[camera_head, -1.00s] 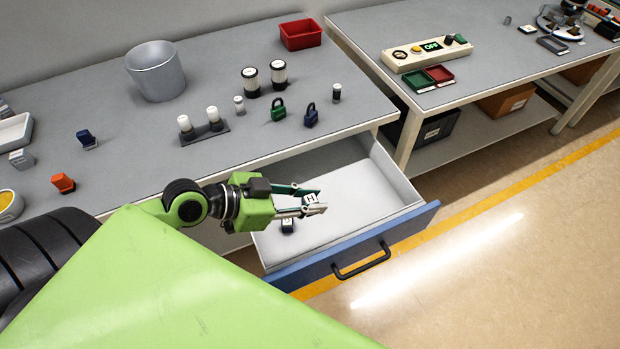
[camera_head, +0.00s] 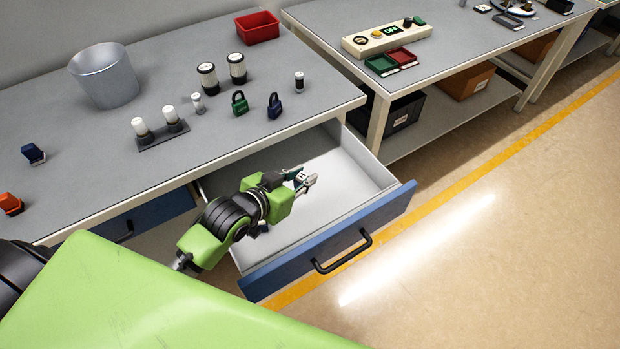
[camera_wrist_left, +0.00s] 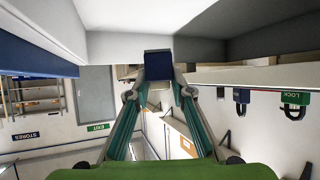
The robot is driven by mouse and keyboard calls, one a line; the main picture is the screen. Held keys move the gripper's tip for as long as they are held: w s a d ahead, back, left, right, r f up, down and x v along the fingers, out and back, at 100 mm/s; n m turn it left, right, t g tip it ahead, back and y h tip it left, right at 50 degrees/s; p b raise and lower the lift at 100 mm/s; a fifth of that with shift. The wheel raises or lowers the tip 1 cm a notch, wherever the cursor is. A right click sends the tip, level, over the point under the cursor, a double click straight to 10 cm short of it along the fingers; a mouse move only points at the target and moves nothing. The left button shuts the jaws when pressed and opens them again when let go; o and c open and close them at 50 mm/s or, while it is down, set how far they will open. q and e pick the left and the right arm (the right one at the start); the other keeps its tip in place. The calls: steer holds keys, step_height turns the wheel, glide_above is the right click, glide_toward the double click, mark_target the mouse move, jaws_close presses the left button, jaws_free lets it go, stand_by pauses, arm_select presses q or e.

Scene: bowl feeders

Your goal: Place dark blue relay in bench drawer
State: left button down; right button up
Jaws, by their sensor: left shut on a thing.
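My left gripper (camera_head: 305,182) is shut on a dark blue relay (camera_wrist_left: 158,64), which fills the space between the fingertips in the left wrist view. In the head view the relay shows as a small piece with a white marked face, over the open bench drawer (camera_head: 318,208). The drawer is pulled out, with a blue front and a pale interior. A small dark piece (camera_head: 259,229) shows beside my arm at the drawer's left part; I cannot tell clearly what it is. Another dark blue relay (camera_head: 33,153) stands on the bench. My right gripper is out of view.
The drawer's blue front (camera_head: 330,245) and the bench edge border the opening. On the bench stand a grey bin (camera_head: 105,78), a red box (camera_head: 257,27), padlocks (camera_head: 274,106), cylinders and an orange relay (camera_head: 10,204). The drawer's right part is bare.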

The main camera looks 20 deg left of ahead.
arm_select(q)
steer(key=w+f, duration=0.4)
steer(key=w+d+f, duration=0.1)
steer(key=w+f, duration=0.1)
steer(key=w, duration=0.1)
steer(key=shift+f+b, duration=0.35)
steer(key=shift+f, duration=0.05)
steer(key=shift+w+f, duration=0.1)
steer(key=shift+f, duration=1.5)
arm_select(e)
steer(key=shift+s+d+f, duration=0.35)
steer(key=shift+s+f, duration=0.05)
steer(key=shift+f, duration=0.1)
arm_select(q)
steer(key=c, duration=1.8)
jaws_free()
steer(key=shift+f, duration=0.1)
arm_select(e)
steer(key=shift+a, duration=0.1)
arm_select(q)
steer(key=v, duration=1.2)
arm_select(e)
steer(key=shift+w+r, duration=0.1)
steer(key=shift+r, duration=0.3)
